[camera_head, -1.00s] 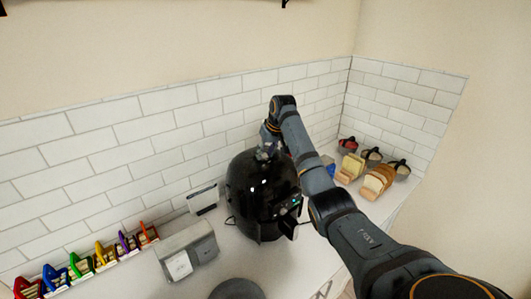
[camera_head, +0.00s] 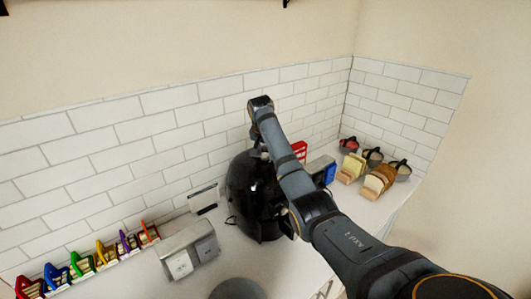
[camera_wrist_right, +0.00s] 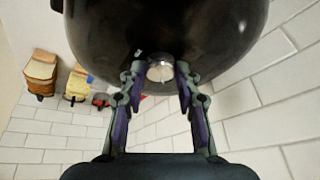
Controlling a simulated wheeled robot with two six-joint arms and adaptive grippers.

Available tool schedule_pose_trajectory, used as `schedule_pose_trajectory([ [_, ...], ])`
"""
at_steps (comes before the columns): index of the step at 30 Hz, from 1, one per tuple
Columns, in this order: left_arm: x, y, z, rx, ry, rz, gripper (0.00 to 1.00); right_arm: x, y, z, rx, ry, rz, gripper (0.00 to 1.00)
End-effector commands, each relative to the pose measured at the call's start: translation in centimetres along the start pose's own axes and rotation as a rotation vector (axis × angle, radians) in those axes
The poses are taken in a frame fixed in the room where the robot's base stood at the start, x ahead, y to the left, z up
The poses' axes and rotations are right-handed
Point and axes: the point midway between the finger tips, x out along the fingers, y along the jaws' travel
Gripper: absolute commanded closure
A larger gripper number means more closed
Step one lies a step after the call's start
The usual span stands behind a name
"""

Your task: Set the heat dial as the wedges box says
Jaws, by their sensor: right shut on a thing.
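The black, round-bodied appliance (camera_head: 246,188) stands on the counter in the head view. Its dark body also fills the top of the right wrist view (camera_wrist_right: 165,28). A small pale round dial (camera_wrist_right: 160,70) shows on it. My right gripper (camera_wrist_right: 157,74) is shut on this dial, one finger on each side. In the head view my right arm hides the appliance's front panel and most of the gripper. A red box (camera_head: 299,149) shows partly behind my arm; I cannot read whether it is the wedges box. My left gripper is not in view.
A grey toaster-like box (camera_head: 188,252) stands left of the appliance, with a row of coloured racks (camera_head: 103,253) farther left. Tiled walls (camera_head: 150,130) close off the back.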

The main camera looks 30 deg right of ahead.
Motion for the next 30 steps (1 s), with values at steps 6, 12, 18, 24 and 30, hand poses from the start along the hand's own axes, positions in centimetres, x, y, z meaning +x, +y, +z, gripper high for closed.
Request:
schedule_pose_trajectory([
  [6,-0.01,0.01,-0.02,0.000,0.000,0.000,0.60,-0.16,-0.33,0.00,0.186,0.015,0.075,0.99],
  [12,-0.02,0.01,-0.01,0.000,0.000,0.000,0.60,-0.16,-0.48,-0.01,0.360,0.029,0.148,0.99],
  [18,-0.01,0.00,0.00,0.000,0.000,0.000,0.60,-0.19,-0.61,-0.10,0.530,0.043,0.217,0.99],
  [24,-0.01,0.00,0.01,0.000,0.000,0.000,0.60,-0.13,-0.64,-0.11,0.623,0.051,0.255,0.99],
  [30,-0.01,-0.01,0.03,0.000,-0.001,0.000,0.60,-0.15,-0.68,-0.15,0.678,0.055,0.277,0.99],
])
